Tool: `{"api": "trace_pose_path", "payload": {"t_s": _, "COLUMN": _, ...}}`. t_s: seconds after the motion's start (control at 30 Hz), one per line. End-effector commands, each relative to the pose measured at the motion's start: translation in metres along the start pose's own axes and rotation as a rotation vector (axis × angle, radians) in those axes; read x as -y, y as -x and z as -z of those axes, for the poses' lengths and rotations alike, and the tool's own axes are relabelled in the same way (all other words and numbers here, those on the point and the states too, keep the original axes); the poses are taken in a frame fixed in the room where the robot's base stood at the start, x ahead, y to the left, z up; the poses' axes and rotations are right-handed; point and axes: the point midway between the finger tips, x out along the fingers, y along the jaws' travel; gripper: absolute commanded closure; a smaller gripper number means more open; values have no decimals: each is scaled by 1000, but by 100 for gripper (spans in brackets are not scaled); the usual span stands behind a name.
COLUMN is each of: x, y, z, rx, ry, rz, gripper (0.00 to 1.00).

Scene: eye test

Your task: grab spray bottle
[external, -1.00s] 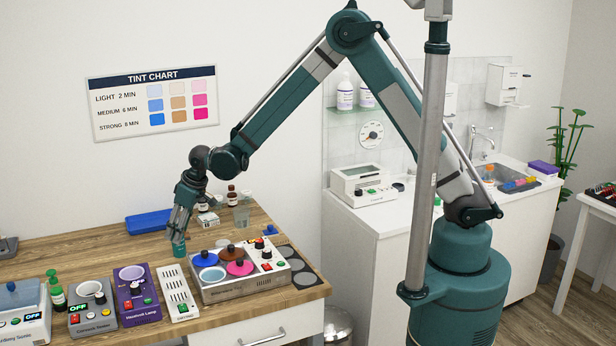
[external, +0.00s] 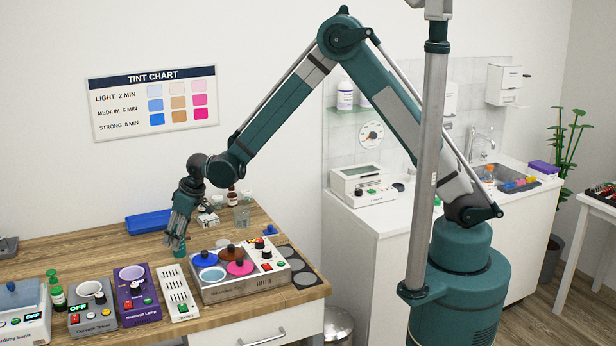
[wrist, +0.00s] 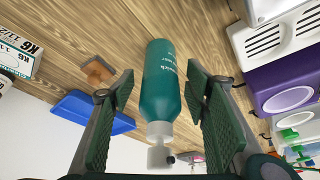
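The teal spray bottle (wrist: 160,85) with a pale nozzle top lies in the middle of the wrist view, between my two fingers. Its label is only partly readable. In the external view, only a small teal part of the bottle (external: 180,251) shows on the wooden table below my fingers; the rest is hidden. My gripper (external: 174,243) is open over it and points down. In the wrist view, my gripper (wrist: 160,72) has a finger on each side of the bottle. A gap shows on the left; the right finger is closer, and I cannot tell if it touches.
A silver unit with coloured lids (external: 243,281) stands close to the right. A purple lamp unit (external: 137,294) and a white slotted unit (external: 178,295) stand in front. A blue tray (external: 149,221) lies behind. A glass beaker (external: 242,216) is at the back right.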

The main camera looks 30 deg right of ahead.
Motion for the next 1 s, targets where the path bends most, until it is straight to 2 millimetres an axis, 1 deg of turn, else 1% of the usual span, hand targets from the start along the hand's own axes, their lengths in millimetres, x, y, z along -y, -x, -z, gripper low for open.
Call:
{"api": "trace_pose_path", "payload": {"t_s": 0.03, "x": 0, "y": 0, "z": 0, "rx": 0, "ry": 0, "rz": 0, "gripper": 59}}
{"api": "trace_pose_path", "payload": {"t_s": 0.23, "x": 0, "y": 0, "z": 0, "rx": 0, "ry": 0, "rz": 0, "gripper": 85}}
{"api": "trace_pose_path", "payload": {"t_s": 0.67, "x": 0, "y": 3, "z": 2, "rx": 0, "ry": 0, "rz": 0, "gripper": 86}}
{"api": "trace_pose_path", "payload": {"t_s": 0.87, "x": 0, "y": 16, "z": 6, "rx": 0, "ry": 0, "rz": 0, "gripper": 86}}
{"api": "trace_pose_path", "payload": {"t_s": 1.0, "x": 0, "y": 31, "z": 13, "rx": 0, "ry": 0, "rz": 0, "gripper": 86}}
